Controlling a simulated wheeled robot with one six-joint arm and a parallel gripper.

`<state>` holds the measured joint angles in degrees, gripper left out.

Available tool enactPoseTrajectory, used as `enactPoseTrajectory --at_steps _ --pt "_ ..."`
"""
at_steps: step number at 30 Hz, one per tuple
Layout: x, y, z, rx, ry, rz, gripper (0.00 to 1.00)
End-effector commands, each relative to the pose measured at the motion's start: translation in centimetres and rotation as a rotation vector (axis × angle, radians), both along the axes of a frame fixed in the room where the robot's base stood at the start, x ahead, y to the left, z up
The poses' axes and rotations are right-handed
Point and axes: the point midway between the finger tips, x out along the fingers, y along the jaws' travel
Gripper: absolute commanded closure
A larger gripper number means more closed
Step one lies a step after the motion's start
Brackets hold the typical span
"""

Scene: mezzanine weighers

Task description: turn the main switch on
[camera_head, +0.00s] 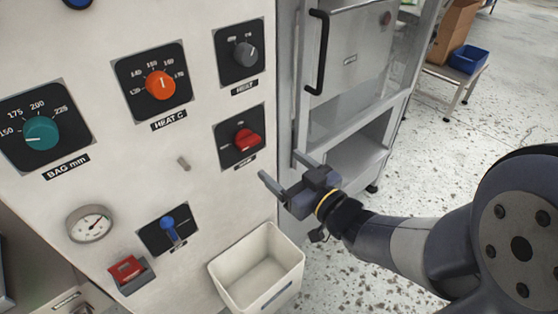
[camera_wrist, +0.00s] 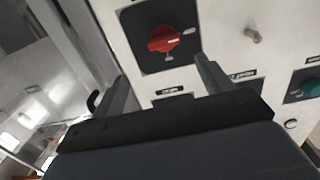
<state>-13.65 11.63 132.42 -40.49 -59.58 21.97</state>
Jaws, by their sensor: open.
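The red rotary switch (camera_head: 247,139) sits on a black square plate on the pale panel, at the lower right of the knobs. Its small label looks like MAIN but is blurred. In the wrist view the red switch (camera_wrist: 165,40) shows at the top, beyond and between the fingertips, its grip lying roughly across that picture. My gripper (camera_head: 281,165) is open and empty, just right of and below the switch in the head view, apart from it. Its two fingers (camera_wrist: 161,72) point toward the panel in the wrist view.
Below are a blue lever (camera_head: 169,228), a red rocker (camera_head: 126,269) and a cream bin (camera_head: 226,281). A metal cabinet (camera_head: 350,60) stands right of the panel.

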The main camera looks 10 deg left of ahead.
Motion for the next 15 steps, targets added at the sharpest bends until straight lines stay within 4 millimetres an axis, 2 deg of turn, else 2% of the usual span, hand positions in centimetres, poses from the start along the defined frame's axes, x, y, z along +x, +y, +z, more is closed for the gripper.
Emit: enactPoseTrajectory --at_steps 3,7,15 --pt "-0.2 0.7 -0.3 0.023 -0.009 0.032 0.25" --pt "0.4 1.7 -0.1 0.026 -0.011 0.038 0.25" --pt "3.7 5.5 -0.1 0.024 -0.011 0.036 0.25"
